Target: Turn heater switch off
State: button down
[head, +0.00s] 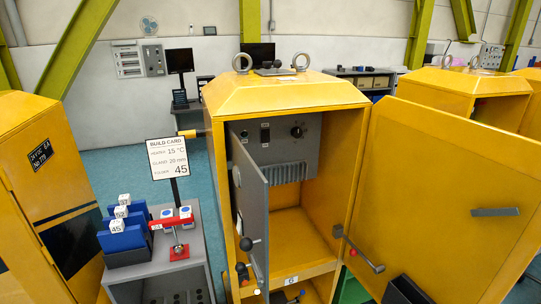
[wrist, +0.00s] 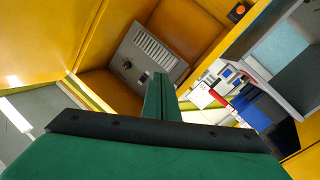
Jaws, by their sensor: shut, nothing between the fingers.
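The grey control panel (head: 285,150) is inside the open yellow cabinet (head: 285,95). It carries a dark switch (head: 265,133), another small dark fitting to its left, and a round black knob (head: 297,131). Their labels are too small to read, so I cannot tell which is the heater switch. The wrist view shows the panel (wrist: 136,45) tilted, with its vent slots, a round knob (wrist: 127,65) and a small dark switch (wrist: 145,84). My green gripper (wrist: 158,85) is shut and empty, apart from the panel. I cannot make out the gripper in the head view.
The yellow outer door (head: 450,190) stands open at right. A grey inner door (head: 250,190) stands open at the cabinet's left, partly covering the opening. A build card (head: 173,158) reads heater 15 °C, above a grey side bench (head: 190,262) with blue blocks. The upper compartment is empty.

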jog(key=s+a+f+m+g+h, duration=0.15)
jog(key=s+f+m, duration=0.25)
jog(key=s+f, duration=0.85)
jog(key=s+a+m+g+y, duration=0.1)
jog(key=s, duration=1.5)
jog(key=shift+f+m, duration=0.25)
jog(key=shift+m, duration=0.15)
